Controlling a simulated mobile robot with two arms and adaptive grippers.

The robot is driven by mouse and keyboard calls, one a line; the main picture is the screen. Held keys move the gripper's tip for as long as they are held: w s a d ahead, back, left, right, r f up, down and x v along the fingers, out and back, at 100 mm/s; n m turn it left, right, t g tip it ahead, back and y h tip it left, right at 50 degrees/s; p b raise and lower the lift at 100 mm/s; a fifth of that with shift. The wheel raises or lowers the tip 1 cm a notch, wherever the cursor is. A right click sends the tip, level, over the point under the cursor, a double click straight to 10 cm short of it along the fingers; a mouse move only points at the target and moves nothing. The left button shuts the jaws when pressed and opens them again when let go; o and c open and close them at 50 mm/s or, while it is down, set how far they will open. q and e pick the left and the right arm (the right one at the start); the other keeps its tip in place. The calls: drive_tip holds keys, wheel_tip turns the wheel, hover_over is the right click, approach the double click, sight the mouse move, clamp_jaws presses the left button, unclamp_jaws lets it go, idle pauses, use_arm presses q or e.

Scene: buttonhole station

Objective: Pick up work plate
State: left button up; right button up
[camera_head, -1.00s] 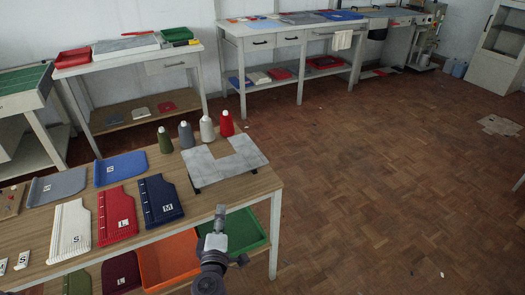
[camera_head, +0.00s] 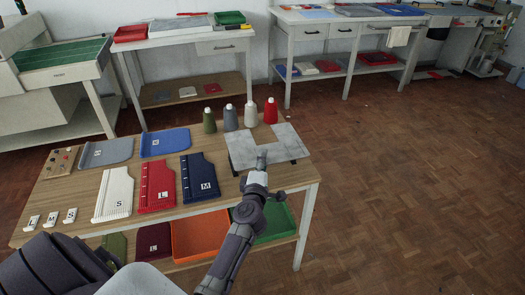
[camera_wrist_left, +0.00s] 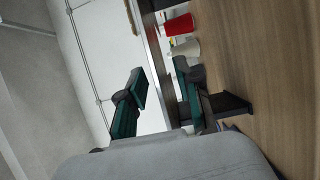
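The work plate appears to be the grey, marbled plate (camera_head: 287,139) with a notch in its far edge. It stands on short dark feet near the right end of the wooden table. My left gripper (camera_head: 262,156) is at the plate's near edge in the head view and hides part of it. In the left wrist view, the left gripper (camera_wrist_left: 163,95) has its teal-padded fingers apart. A thin strip, probably the plate edge-on, runs between them; contact is not clear. A dark foot (camera_wrist_left: 234,103) shows beside one finger. My right gripper is not in view.
Several thread cones, including a red one (camera_head: 271,111), stand close behind the plate. Marked S, L and M pieces, including the navy M piece (camera_head: 200,178), lie to its left. Orange (camera_head: 198,240) and green trays sit on the shelf below. Floor to the right is clear.

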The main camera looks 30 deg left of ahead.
use_arm(q)
drive_tip(key=shift+x, duration=1.1)
drive_tip(key=shift+s, duration=0.1)
drive_tip(key=shift+c, duration=0.2)
clamp_jaws()
